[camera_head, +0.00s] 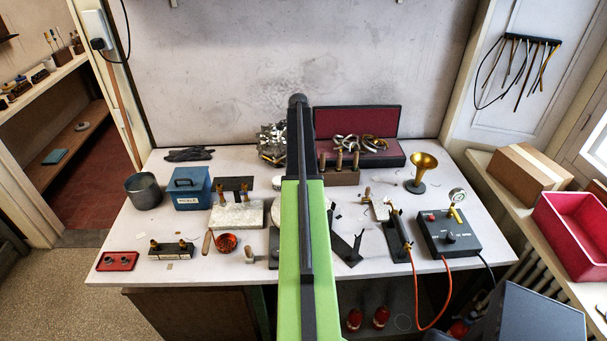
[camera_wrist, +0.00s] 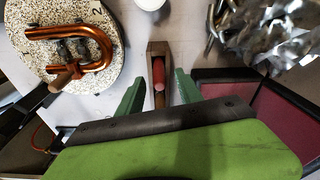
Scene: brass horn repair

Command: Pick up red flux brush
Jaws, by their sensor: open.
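A red-handled tool (camera_wrist: 158,72), which looks like the red flux brush, stands in a wooden block (camera_wrist: 158,47) in the wrist view. My gripper (camera_wrist: 160,80) is open, with one green finger to the left of the red handle and the other to its right. Gaps show between the handle and both fingers. In the head view, the wooden block (camera_head: 341,178) holds several tools with wooden handles. I cannot make out the red handle there, as my green arm covers part of that area. My fingers are hidden there too.
A speckled round slab (camera_wrist: 75,14) with a bent copper tube (camera_wrist: 102,48) lies left of the block in the wrist view. A heap of metal scraps (camera_wrist: 262,38) is at right. A dark red-lined case (camera_head: 385,160) and a brass horn bell (camera_head: 422,165) stand on the bench.

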